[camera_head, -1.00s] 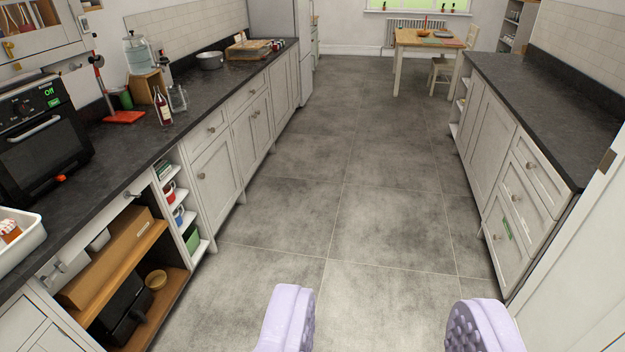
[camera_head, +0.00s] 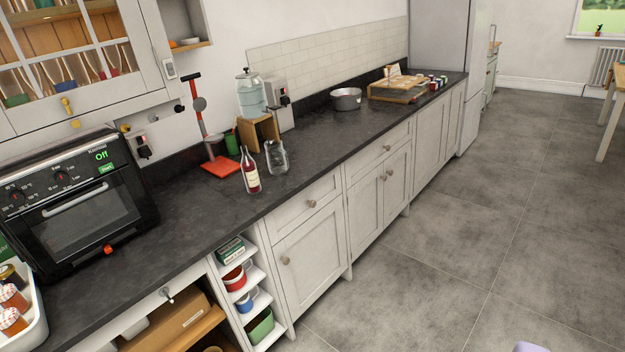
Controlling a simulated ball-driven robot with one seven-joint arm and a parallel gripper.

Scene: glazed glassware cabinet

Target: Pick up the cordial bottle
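A slim glass bottle with dark red contents and a pale label (camera_head: 250,171), which looks like the cordial bottle, stands upright on the dark worktop near its front edge. A clear glass jar or jug (camera_head: 277,157) stands close to its right. Only a small lilac tip of my gripper (camera_head: 531,347) shows at the bottom right edge, over the floor and far from the bottle. The rest of the gripper is out of frame, so its opening is hidden.
A red-based stand (camera_head: 221,166) is behind the bottle, with a wooden stool bearing a drinks dispenser (camera_head: 251,95) behind it. A black oven (camera_head: 75,205) and white tray (camera_head: 38,310) are left. The floor (camera_head: 430,265) is clear.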

